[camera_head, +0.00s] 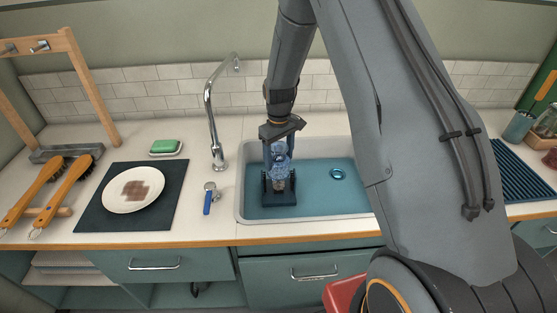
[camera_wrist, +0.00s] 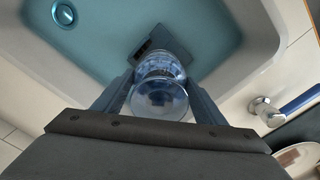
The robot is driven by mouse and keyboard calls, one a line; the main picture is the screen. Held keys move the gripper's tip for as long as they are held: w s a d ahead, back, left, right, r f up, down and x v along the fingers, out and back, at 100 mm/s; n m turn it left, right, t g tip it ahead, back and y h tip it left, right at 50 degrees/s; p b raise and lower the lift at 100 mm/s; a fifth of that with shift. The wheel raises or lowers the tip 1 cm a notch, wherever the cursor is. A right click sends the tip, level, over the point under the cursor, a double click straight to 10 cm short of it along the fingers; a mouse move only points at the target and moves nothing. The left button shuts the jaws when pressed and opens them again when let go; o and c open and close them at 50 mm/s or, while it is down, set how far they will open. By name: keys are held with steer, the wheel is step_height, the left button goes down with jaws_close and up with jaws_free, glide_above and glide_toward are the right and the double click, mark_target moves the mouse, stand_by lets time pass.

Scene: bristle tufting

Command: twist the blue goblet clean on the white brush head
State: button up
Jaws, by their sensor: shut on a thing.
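The blue goblet (camera_head: 283,158) is clear blue glass, and my gripper (camera_head: 281,146) is shut on it over the sink. In the wrist view the goblet (camera_wrist: 160,92) sits between the two fingers of my gripper (camera_wrist: 160,95). A dark brush base (camera_head: 279,191) stands in the sink directly below the goblet, and its edge (camera_wrist: 200,58) shows in the wrist view. A pale brownish part shows low inside the goblet, just above the base. I cannot tell whether it is the white brush head, or how deep it reaches.
The sink (camera_head: 320,205) has a drain (camera_head: 338,174) at its right. A faucet (camera_head: 210,120) and a blue-handled tap (camera_head: 208,199) stand left of it. A stained plate (camera_head: 125,203) lies on a dark mat (camera_head: 90,218).

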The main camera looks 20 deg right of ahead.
steer(key=shift+r+p, duration=2.1)
steer(key=shift+r, duration=2.4)
steer(key=shift+f, duration=0.1)
